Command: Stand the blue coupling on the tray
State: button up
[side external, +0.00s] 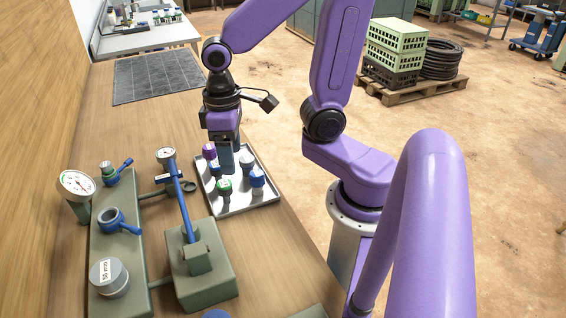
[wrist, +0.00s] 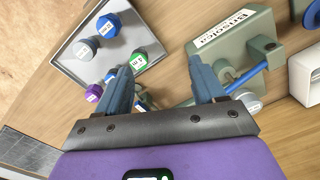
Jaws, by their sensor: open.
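The silver tray (side external: 238,208) lies on the wooden bench, and it also shows in the wrist view (wrist: 72,68). A blue-topped coupling (side external: 258,180) stands near its right edge in the side view; a blue-topped one with a white label shows in the wrist view (wrist: 108,25). A green coupling (side external: 224,187), a purple coupling (side external: 209,151) and a grey-blue one (side external: 247,162) are also on the tray. Another blue part beside the finger is partly hidden.
Left of the tray, a green manifold (side external: 125,262) carries a blue ring fitting (side external: 118,220), a gauge (side external: 77,184) and a white-capped 50 mm cylinder (side external: 109,275). A green block (side external: 203,268) has a tall blue lever (side external: 182,205). A dark grid mat (side external: 158,77) lies farther back.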

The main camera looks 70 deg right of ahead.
jog(key=s+n, duration=0.8)
jog(key=s, duration=0.3)
jog(key=shift+s+a+r+n+t, duration=0.2)
jog(key=shift+s+a+n+t, duration=0.05)
jog(key=shift+s+n+t, duration=0.1)
